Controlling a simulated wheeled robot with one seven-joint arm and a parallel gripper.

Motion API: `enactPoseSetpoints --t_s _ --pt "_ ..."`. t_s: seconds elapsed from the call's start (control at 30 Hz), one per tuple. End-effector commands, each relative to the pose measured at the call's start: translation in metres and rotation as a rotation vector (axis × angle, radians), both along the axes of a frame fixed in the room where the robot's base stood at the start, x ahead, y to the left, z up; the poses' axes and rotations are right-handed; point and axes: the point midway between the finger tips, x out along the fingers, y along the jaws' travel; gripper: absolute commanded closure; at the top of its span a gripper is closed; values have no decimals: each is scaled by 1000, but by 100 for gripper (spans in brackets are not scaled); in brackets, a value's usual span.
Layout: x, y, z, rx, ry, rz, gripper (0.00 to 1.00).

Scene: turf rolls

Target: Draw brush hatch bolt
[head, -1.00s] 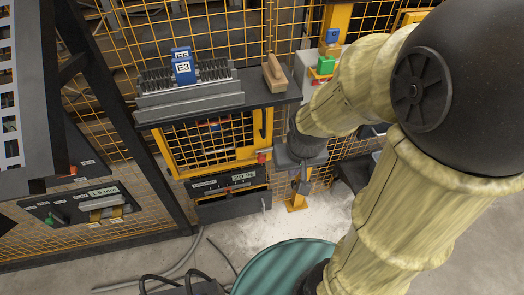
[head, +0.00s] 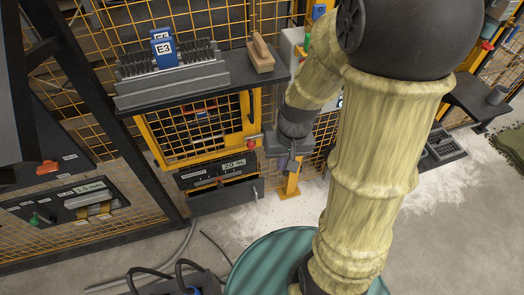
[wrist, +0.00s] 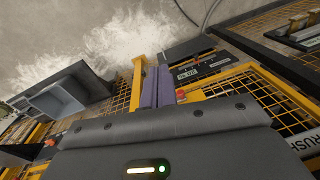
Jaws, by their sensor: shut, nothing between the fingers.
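The brush hatch (head: 197,128) is a yellow-framed mesh door under the dark shelf, and it looks closed. A red knob (head: 253,144) at its lower right corner seems to be the bolt. My gripper (head: 290,163) is just to the right of the knob and a little lower, apart from it in the picture. In the wrist view the gripper's purple-grey fingers (wrist: 158,86) are together and empty. The yellow frame (wrist: 222,80) shows right beside them.
A panel reading 20 % (head: 234,163) and a dark drawer (head: 225,195) are below the hatch. The shelf (head: 190,93) above carries a grey brush rack (head: 170,75) and a wooden-handled brush (head: 261,56). A teal drum top (head: 270,262) stands in front. A yellow post (head: 289,186) is close to my gripper.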

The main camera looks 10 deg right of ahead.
Motion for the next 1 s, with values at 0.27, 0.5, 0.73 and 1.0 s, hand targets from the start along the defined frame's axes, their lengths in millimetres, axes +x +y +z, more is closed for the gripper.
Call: enactPoseSetpoints --t_s 0.27,0.5,0.73,1.0 --pt "16 3 -86 221 177 -76 100" --pt "38 9 -143 478 251 -143 100" --pt "68 9 -190 762 241 -217 100" --pt "114 -9 -235 1114 109 -324 100"
